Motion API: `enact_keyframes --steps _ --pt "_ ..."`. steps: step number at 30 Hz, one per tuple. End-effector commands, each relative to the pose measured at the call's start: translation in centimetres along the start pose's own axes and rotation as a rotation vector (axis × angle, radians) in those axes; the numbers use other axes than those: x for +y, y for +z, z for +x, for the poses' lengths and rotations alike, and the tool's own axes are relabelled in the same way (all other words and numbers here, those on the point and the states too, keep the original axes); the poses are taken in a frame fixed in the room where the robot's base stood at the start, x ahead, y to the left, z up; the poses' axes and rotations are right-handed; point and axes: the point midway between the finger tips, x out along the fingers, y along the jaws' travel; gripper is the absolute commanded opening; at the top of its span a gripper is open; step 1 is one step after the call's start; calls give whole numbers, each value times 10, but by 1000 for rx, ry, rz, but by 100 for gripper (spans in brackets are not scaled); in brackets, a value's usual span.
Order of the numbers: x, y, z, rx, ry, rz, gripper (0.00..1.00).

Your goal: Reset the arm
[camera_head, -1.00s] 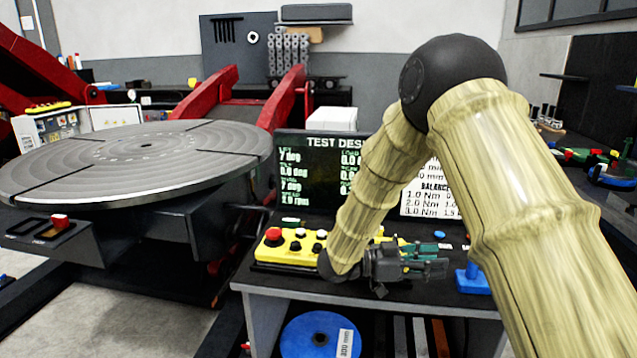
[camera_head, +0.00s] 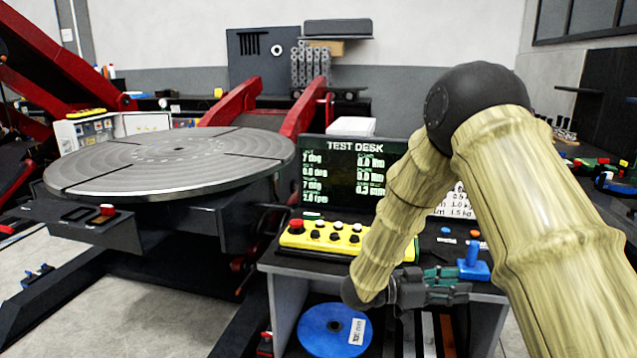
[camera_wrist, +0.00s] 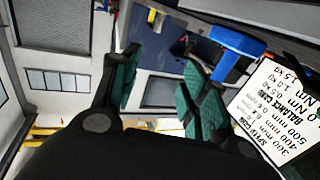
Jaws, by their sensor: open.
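My arm, in a bamboo-like finish with dark joints, reaches in from the right of the head view and bends down toward the test desk's front edge. My gripper (camera_head: 447,285) is at its lower end, in front of the desk top and left of the blue joystick. In the wrist view my gripper (camera_wrist: 160,95) shows two green-padded fingers spread apart with nothing between them. The blue joystick (camera_head: 473,262) stands on the desk; a blue part (camera_wrist: 232,52) also shows beyond the fingers in the wrist view.
The test desk bears a yellow button panel (camera_head: 325,236) and a screen (camera_head: 345,180), partly hidden by my arm. A blue disc (camera_head: 318,335) lies on the shelf below. The round positioner table (camera_head: 110,170) stands at left, with red arms (camera_head: 235,103) behind.

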Motion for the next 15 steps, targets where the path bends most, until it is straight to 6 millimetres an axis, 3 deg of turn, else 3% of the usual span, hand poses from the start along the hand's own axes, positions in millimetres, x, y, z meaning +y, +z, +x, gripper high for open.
enact_keyframes --steps 8,11,15 --pt "-5 46 12 -30 -175 -55 45" --pt "-6 71 16 -55 -261 -91 45" --pt "1 124 17 -127 -426 -173 45"
